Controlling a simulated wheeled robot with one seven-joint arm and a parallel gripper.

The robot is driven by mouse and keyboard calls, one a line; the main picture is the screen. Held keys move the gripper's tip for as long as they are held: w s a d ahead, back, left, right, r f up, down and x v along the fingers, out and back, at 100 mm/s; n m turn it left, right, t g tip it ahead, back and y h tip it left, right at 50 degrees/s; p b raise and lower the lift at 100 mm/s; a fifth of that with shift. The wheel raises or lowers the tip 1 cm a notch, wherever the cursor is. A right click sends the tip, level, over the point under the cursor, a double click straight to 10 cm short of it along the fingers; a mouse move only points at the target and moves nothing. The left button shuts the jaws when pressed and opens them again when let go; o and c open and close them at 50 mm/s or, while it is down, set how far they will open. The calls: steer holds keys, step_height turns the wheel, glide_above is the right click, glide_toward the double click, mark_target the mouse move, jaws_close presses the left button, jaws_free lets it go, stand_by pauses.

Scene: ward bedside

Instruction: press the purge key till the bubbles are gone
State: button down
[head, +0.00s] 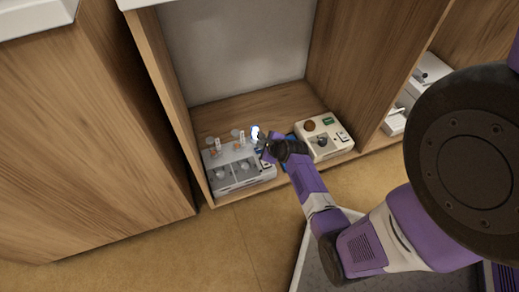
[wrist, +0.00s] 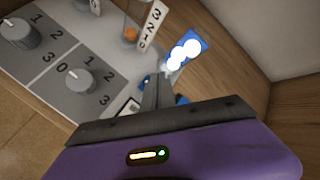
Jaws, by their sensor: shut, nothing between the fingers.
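A grey unit (head: 238,176) stands at the left of a wooden niche. A blue panel with white round bubbles (head: 256,133) shows at its right end; in the wrist view the bubble panel (wrist: 186,50) is just past my fingertips. My gripper (head: 266,143) is shut and empty, over the right end of the unit; its fingers also show in the wrist view (wrist: 158,88). A small dark-and-white square (wrist: 130,106) lies beside the fingers, partly hidden by the gripper. I cannot make out which part is the purge key, or whether the fingers touch anything.
The grey unit has two numbered dials (wrist: 80,80) and upright tubes with orange balls (wrist: 130,34). A cream box (head: 324,137) with a knob and green display stands to the right. The niche's wooden side walls (head: 165,95) close in left and right.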

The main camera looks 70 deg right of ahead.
steer(key=shift+f, duration=0.25)
steer(key=shift+f, duration=0.15)
steer(key=shift+f, duration=0.4)
stand_by(1.0)
steer(key=shift+r, duration=0.1)
steer(key=shift+r+p, duration=0.7)
steer(key=shift+p, duration=0.15)
step_height(320, 180, up, 5)
steer(key=p, duration=0.5)
steer(key=shift+p, duration=0.35)
stand_by(0.6)
